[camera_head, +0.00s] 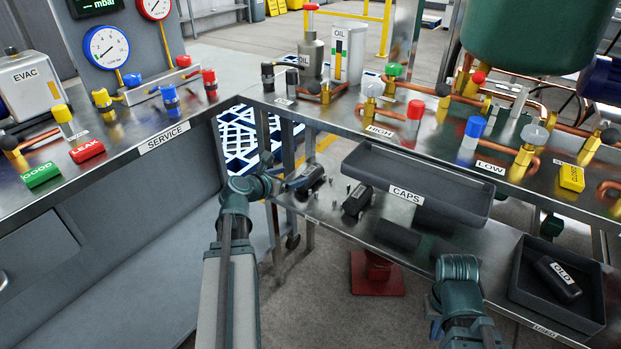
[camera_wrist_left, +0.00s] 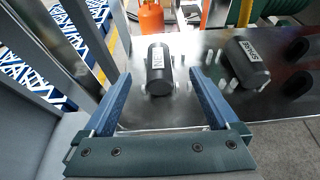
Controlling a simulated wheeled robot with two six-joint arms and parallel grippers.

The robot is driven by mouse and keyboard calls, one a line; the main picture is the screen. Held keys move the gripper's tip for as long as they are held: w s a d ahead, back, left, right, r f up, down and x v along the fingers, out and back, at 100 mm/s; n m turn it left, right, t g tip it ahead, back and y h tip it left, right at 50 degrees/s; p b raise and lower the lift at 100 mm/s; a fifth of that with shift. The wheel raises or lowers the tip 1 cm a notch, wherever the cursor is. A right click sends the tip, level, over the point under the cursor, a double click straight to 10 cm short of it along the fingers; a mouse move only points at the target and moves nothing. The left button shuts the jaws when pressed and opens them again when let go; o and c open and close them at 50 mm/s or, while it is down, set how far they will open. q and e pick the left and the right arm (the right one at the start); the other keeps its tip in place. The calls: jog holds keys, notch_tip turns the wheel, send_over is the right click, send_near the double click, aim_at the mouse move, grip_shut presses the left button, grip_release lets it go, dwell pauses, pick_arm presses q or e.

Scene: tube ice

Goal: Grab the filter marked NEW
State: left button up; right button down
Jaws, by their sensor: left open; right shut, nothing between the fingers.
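A dark cylindrical filter (camera_head: 311,178) with a white label lies on the lower shelf at the left end. Its label is too small to read surely. In the left wrist view this filter (camera_wrist_left: 157,72) lies ahead, between the lines of the two fingers. My left gripper (camera_head: 290,186) is open and empty, just left of it; its fingers (camera_wrist_left: 158,88) are apart. A second dark labelled filter (camera_head: 357,200) lies to the right, also in the wrist view (camera_wrist_left: 247,65). A filter marked OLD (camera_head: 560,280) lies in the right tray. My right gripper's fingers are not visible.
A long CAPS tray (camera_head: 455,207) stands over the shelf's middle. A dark tray (camera_head: 523,288) marked USED is at the right. Small metal pegs (camera_wrist_left: 210,58) stand around the filters. The SERVICE bench edge (camera_head: 164,136) lies to the left.

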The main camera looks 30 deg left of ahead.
aim_at(309, 171)
pick_arm(q)
jog(key=b+x, duration=0.2)
jog(key=x, duration=0.5)
jog(key=shift+s, duration=0.1)
jog(key=shift+f, duration=0.1)
jog(key=b+x, duration=0.2)
jog(key=x, duration=0.3)
jog(key=shift+a+f, duration=0.2)
jog(key=shift+f, duration=0.05)
grip_shut()
